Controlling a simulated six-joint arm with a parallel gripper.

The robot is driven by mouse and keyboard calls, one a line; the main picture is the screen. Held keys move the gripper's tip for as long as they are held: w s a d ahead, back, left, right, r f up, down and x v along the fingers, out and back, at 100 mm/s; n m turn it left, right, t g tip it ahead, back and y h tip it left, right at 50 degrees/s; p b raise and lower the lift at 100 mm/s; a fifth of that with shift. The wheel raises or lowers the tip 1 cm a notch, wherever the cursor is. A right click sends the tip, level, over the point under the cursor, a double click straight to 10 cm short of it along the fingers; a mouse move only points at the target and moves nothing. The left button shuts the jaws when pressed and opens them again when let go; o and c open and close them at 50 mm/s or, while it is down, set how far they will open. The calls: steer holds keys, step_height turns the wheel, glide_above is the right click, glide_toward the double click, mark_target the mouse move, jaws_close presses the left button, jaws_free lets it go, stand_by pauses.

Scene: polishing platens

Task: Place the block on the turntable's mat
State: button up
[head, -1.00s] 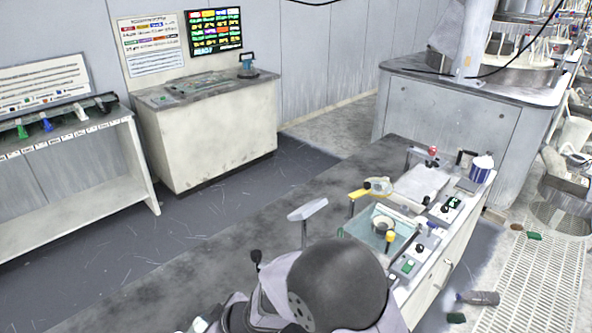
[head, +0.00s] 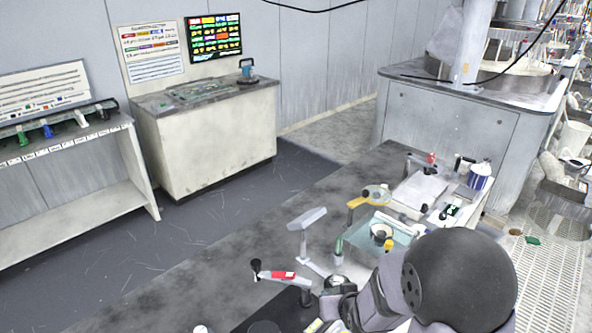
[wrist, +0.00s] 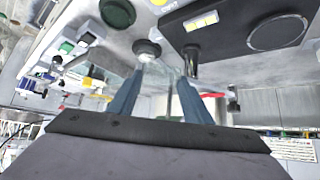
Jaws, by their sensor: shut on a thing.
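My gripper (wrist: 161,80) shows in the wrist view, with its two blue-grey fingers pointing away from the camera. It is shut on a thin, pale piece between the fingers, which I take to be the block; its outline is hard to make out. In the wrist view a dark panel (wrist: 228,42) with a black round disc (wrist: 278,32) lies beyond the fingers at upper right. I cannot tell whether this is the turntable and its mat.
The bench carries a glassy tray (head: 352,236) with a round cup, a yellow-handled part (head: 358,201), a grey T-shaped stand (head: 306,219) and a crank arm with a red label (head: 283,275). The bench's left strip (head: 240,270) is clear.

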steer(key=shift+m+h, duration=0.4)
steer(key=shift+m, duration=0.1)
steer(key=d, duration=0.4)
steer(key=shift+w+r, duration=0.2)
steer(key=shift+r, duration=0.15)
steer(key=s+a+f+n+g+y+p, duration=0.1)
steer(key=s+a+f+n+y+p, duration=0.15)
steer(key=a+p, duration=0.35)
steer(key=s+a+f+n+y+p, duration=0.1)
steer(key=s+a+n+y+p, duration=0.2)
steer(key=a, duration=0.5)
steer(key=a+r+n+g, duration=0.1)
steer(key=a+r+n, duration=0.1)
steer(key=a, duration=0.5)
steer(key=shift+w+a+r+n+g+y, duration=0.25)
steer(key=shift+w+a+n+y, duration=0.2)
steer(key=shift+n, duration=0.3)
steer(key=shift+f, duration=0.1)
steer(key=shift+d+f+b, duration=0.1)
steer(key=shift+f+b, duration=2.75)
steer(key=shift+f, duration=0.5)
